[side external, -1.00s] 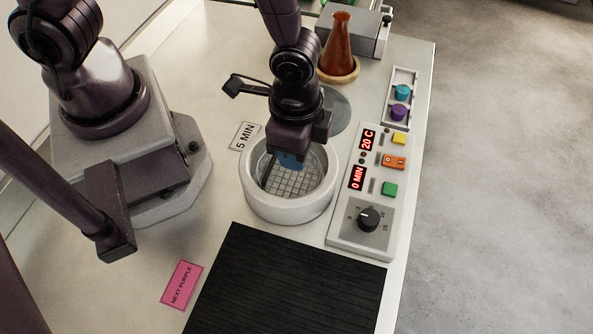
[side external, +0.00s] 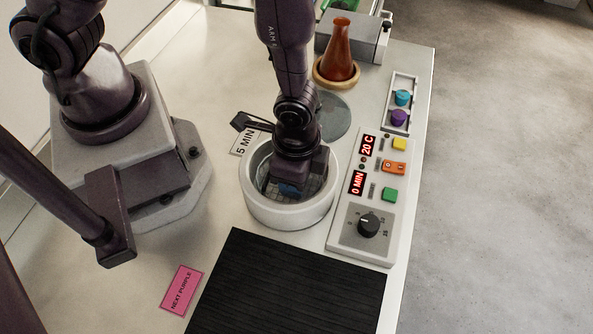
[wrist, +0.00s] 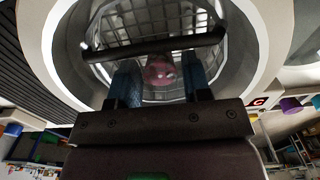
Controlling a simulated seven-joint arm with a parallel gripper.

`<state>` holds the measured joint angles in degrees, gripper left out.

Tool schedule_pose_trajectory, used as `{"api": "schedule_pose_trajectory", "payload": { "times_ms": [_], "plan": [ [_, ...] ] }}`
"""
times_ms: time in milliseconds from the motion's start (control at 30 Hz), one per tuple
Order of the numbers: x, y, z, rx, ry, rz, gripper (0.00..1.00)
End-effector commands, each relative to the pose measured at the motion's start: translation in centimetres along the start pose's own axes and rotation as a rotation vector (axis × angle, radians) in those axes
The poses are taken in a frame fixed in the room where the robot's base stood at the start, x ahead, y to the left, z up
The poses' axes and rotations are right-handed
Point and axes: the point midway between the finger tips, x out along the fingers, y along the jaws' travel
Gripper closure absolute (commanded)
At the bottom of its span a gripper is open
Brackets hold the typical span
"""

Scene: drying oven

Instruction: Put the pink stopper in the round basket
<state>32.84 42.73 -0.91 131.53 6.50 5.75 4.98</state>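The round basket (wrist: 175,22) is a wire-mesh basket inside a white round oven chamber (side external: 255,206). In the wrist view its grid shows ahead of my gripper (wrist: 162,72), with a dark bar (wrist: 150,47) crossing in front of the mesh. My gripper reaches down into the chamber, its blue fingers below the rim in the side view (side external: 290,188). The pink stopper (wrist: 160,72) sits between the fingertips in the wrist view, with the fingers close on both sides of it. The stopper is hidden in the side view.
A control panel (side external: 346,246) with a dial and buttons stands right of the chamber. A black ribbed mat (side external: 290,285) lies in front. A brown flask (side external: 340,55) stands behind, and teal and purple stoppers (side external: 400,107) sit in a rack at the back right.

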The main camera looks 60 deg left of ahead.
Motion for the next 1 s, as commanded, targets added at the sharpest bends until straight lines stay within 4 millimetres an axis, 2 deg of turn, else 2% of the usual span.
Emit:
{"api": "schedule_pose_trajectory", "payload": {
  "times_ms": [333,467,1000],
  "plan": [
    [-0.1,0.0,0.0,0.000,0.001,0.000,0.43],
    [-1.0,0.0,-0.1,0.000,0.004,0.000,0.43],
    [-10.4,-0.1,-0.1,-0.002,0.005,-0.001,0.43]
  ]
}}
